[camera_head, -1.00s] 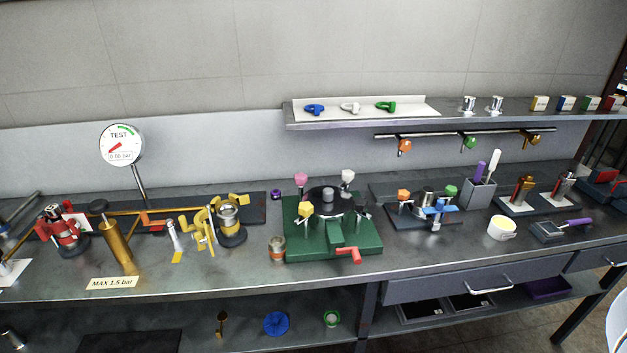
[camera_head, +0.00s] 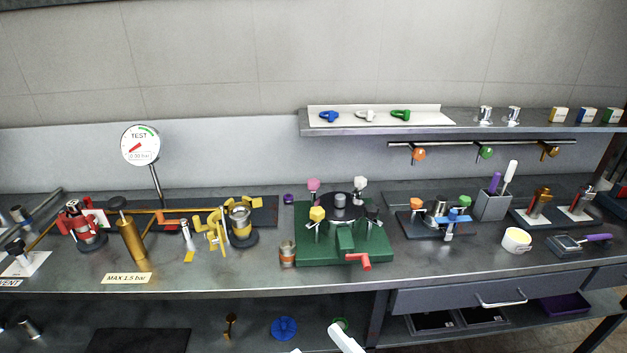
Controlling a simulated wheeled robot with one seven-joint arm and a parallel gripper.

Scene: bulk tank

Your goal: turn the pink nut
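The pink nut (camera_head: 313,185) is a small pink knob at the back left corner of the green fixture (camera_head: 365,257) on the bench. A yellow knob (camera_head: 317,214) stands in front of it and a white knob (camera_head: 360,183) to its right on the same fixture. A dark round plate with a grey hub (camera_head: 340,200) sits between them. A red crank handle sticks out at the fixture's front. Nothing touches the pink nut. No gripper fingers can be made out; only a white piece, probably part of my arm, shows at the bottom edge.
A copper-coloured jar (camera_head: 287,256) stands just left of the fixture, and a small purple piece (camera_head: 288,199) lies behind. A blue-and-orange clamp set (camera_head: 437,222) is to the right. The shelf (camera_head: 460,121) overhangs the back. A gauge (camera_head: 141,145) stands at left.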

